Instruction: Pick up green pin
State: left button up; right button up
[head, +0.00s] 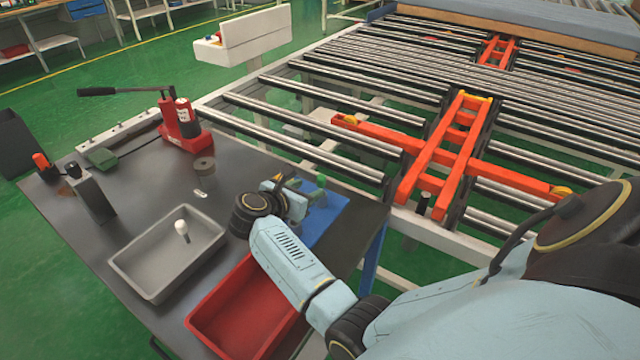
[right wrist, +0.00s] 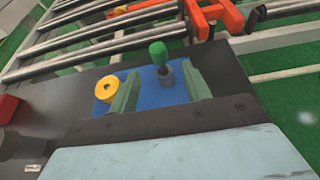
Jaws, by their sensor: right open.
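The green pin (right wrist: 158,52) stands upright in a grey cylindrical holder (right wrist: 165,74) on a blue mat (right wrist: 147,99). In the head view the green pin (head: 320,181) shows just past my right gripper (head: 305,190), which is over the blue mat (head: 333,220) and partly hides that area. In the right wrist view, the two grey-green fingers of my right gripper (right wrist: 162,77) are apart, one on each side of the holder and pin in the picture. Nothing is held between them. I cannot tell whether they touch the holder. My left gripper is not in view.
A yellow ring (right wrist: 107,88) lies left of the fingers. A grey tray (head: 130,268) holds a white-topped pin (head: 182,228). A red tray (head: 215,303) lies under my right arm. A red press (head: 180,130) stands at the table's back. A roller conveyor (head: 330,160) lies beyond.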

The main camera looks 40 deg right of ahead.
aim_at(325, 179)
jog(key=x, duration=0.4)
jog(key=shift+d, duration=0.25)
jog(key=x, duration=0.5)
jog(key=shift+w+d+r, duration=0.1)
jog(key=shift+w+d, duration=0.05)
jog(key=shift+w, duration=0.05)
grip_shut()
